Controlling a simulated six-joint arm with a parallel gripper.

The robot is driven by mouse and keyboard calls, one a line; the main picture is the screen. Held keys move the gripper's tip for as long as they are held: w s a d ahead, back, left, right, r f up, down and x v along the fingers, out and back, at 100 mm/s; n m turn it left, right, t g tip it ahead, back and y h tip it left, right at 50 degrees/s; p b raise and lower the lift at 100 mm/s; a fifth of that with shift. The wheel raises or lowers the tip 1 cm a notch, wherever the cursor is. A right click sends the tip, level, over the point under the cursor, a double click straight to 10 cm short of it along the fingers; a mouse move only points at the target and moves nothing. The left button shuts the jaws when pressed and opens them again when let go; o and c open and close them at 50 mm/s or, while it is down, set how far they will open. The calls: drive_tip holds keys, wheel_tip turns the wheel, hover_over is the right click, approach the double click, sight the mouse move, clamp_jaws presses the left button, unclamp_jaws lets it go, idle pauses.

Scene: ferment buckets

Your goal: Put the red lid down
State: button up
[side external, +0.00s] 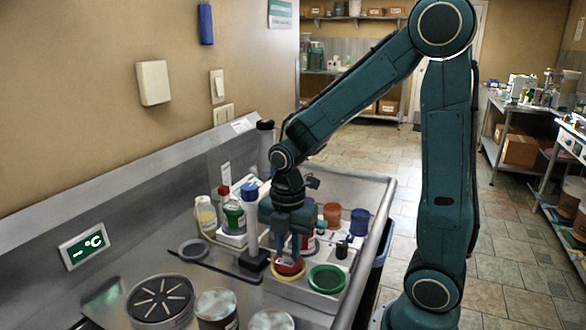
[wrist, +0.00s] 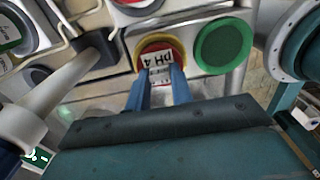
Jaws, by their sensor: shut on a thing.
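My gripper (side external: 288,246) points down over the white tray and is shut on the red lid (side external: 288,267). In the wrist view the two blue fingers of my gripper (wrist: 162,76) meet the near side of the red lid (wrist: 154,46), which bears a white "pH 4" label. A yellow ring (side external: 276,274) shows around and below the lid, and as a yellow rim (wrist: 139,47) in the wrist view. I cannot tell whether the lid touches it. The fingers hide part of the lid.
A green lid (side external: 327,279) lies just right of the red one. A white post on a dark base (side external: 253,261) stands close left of my gripper. Orange (side external: 332,214) and blue (side external: 360,221) containers stand behind right. Round tubs (side external: 160,300) are at the front left.

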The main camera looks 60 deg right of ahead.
sight(288, 250)
drive_tip(key=shift+f, duration=0.25)
drive_tip(key=o, duration=0.9)
drive_tip(key=shift+f, duration=0.1)
drive_tip(key=shift+o, duration=0.2)
wheel_tip(288, 250, up, 13)
idle(0.3)
drive_tip(key=shift+f, duration=0.1)
idle(0.4)
drive_tip(key=s+a+m+t, duration=0.2)
drive_tip(key=s+m, duration=0.3)
drive_tip(key=m, duration=0.4)
drive_tip(key=s+a+r+m+t, duration=0.1)
drive_tip(key=s+m+t, duration=0.2)
drive_tip(key=m, duration=0.6)
drive_tip(key=shift+s+a+r+t, duration=0.3)
drive_tip(key=shift+s+a, duration=0.05)
drive_tip(key=shift+s, duration=0.7)
